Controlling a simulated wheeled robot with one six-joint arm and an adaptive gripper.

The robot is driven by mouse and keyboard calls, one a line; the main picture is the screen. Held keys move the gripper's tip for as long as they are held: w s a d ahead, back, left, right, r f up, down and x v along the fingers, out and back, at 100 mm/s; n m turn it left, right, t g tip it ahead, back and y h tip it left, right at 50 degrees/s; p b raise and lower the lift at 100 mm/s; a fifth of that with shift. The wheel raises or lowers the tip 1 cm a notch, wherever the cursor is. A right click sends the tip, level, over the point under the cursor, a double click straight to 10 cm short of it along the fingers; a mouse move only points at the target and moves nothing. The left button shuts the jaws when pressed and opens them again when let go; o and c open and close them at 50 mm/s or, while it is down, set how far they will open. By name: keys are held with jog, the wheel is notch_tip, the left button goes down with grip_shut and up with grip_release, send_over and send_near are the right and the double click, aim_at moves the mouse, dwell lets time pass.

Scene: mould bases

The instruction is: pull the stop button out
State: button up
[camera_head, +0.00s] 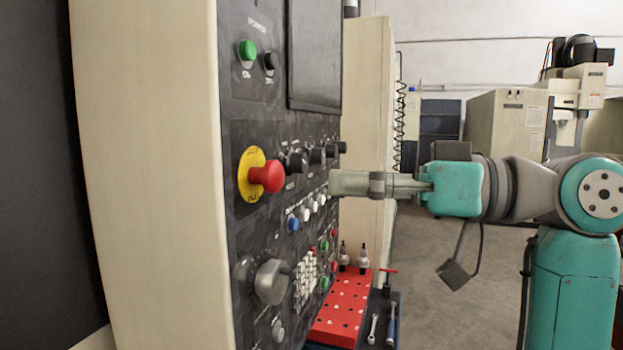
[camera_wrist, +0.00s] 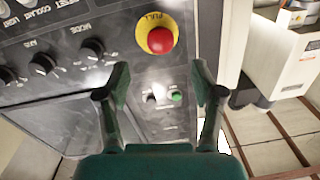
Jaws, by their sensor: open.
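The stop button is a red mushroom knob (camera_head: 266,177) on a yellow round plate, set on the dark control panel (camera_head: 240,115) at left in the head view. In the wrist view the red stop button (camera_wrist: 161,40) shows just above the gap between my fingertips, with "PULL" on its yellow plate. My gripper (camera_head: 335,184) is close to the panel, to the right of the button in the head view. In the wrist view my gripper (camera_wrist: 160,76) has its two fingers spread apart with nothing between them. The fingers do not touch the button.
Black rotary knobs (camera_head: 298,160) stand out from the panel between the button and my gripper. A green button (camera_head: 247,49) and a screen (camera_head: 314,50) are above. A large dial (camera_head: 271,281) is below. A red tray (camera_head: 343,310) lies beyond the lower panel. Open floor is at right.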

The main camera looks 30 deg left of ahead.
jog(key=shift+v, duration=1.9)
